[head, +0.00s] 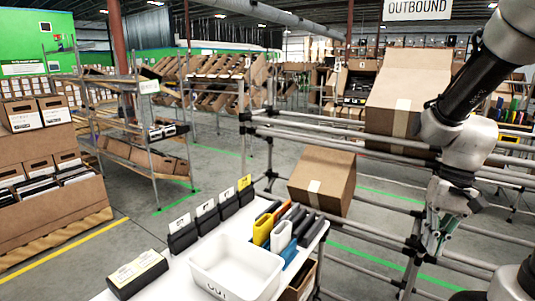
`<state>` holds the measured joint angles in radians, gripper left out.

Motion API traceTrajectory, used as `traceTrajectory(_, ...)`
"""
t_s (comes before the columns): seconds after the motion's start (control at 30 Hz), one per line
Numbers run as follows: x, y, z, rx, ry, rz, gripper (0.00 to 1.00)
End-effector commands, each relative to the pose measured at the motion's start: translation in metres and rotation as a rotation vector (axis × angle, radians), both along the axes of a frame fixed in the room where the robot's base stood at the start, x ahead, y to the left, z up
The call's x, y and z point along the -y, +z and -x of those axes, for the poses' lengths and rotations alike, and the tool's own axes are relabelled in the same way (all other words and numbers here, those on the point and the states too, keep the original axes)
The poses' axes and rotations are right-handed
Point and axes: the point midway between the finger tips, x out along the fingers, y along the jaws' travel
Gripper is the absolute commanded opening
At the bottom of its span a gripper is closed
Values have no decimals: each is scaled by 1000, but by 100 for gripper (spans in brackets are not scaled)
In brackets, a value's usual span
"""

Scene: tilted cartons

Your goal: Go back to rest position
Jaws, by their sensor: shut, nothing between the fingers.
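My gripper (431,250) hangs at the right of the head view, pointing down, below my grey and black arm. It is shut and I see nothing in it. It is in front of the grey pipe rack (345,137) and to the right of the white table (170,278), apart from the things on it. Its fingertips are small and hard to make out.
A white bin (237,268), black label holders (182,235) and several upright coloured items (283,233) stand on the table. A tilted carton (322,178) sits on the rack, and a larger carton (408,95) is behind my arm.

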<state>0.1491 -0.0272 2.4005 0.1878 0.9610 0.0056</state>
Motion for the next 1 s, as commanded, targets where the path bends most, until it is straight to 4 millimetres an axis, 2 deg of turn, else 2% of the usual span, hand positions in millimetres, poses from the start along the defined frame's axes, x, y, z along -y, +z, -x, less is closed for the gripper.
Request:
traceTrajectory(0.03, 3, 17, 9, 51, 45, 35, 0)
traceTrajectory(0.2, 12, 62, 36, 219, 164, 147, 0)
traceTrajectory(0.33, 10, 90, 51, 358, 208, 195, 0)
traceTrajectory(0.5, 3, 118, 58, 505, 227, 207, 0)
traceTrajectory(0.63, 0, 127, 60, 551, 236, 209, 0)
traceTrajectory(1.0, -1, 128, 60, 555, 237, 209, 0)
